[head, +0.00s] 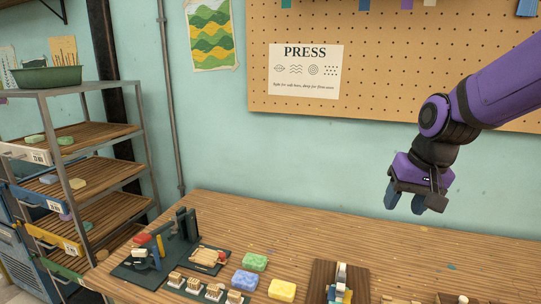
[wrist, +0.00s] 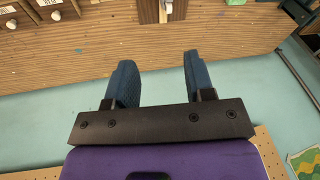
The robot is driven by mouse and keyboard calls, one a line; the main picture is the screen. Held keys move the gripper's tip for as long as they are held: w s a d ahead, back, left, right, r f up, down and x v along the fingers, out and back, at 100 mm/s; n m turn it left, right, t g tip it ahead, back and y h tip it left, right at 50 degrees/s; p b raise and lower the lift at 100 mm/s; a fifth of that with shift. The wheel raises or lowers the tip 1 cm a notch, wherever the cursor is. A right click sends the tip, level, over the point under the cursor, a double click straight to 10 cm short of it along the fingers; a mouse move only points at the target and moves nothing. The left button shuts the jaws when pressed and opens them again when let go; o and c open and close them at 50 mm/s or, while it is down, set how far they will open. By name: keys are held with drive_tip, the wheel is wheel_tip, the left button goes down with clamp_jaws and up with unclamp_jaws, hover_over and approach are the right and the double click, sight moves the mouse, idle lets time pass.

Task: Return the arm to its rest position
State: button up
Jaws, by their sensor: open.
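My purple arm (head: 495,88) comes in from the right in the head view. My gripper (head: 417,202) hangs in the air above the wooden table (head: 385,240) at the right, with its blue fingers pointing down. In the wrist view my gripper (wrist: 155,75) shows two blue fingers standing apart with nothing between them. The table edge and the pale wall lie behind the fingers there.
Soap bars in green (head: 255,262) and yellow (head: 282,290), stamps and a dark press (head: 165,245) stand on the table's left half. A wooden holder (head: 338,283) stands at the front. A shelf rack (head: 75,185) is at left; a pegboard (head: 390,70) is behind.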

drive_tip(key=s+d+r+t, duration=0.1)
drive_tip(key=s+d+r, duration=0.1)
drive_tip(key=s, duration=0.6)
drive_tip(key=s+d+r+n+t+h, duration=0.1)
drive_tip(key=s+d+r, duration=0.1)
drive_tip(key=s+r, duration=0.3)
drive_tip(key=s, duration=0.4)
drive_tip(key=shift+r+n+t, duration=0.2)
drive_tip(key=shift+n+t, duration=0.1)
drive_tip(key=shift+t, duration=0.1)
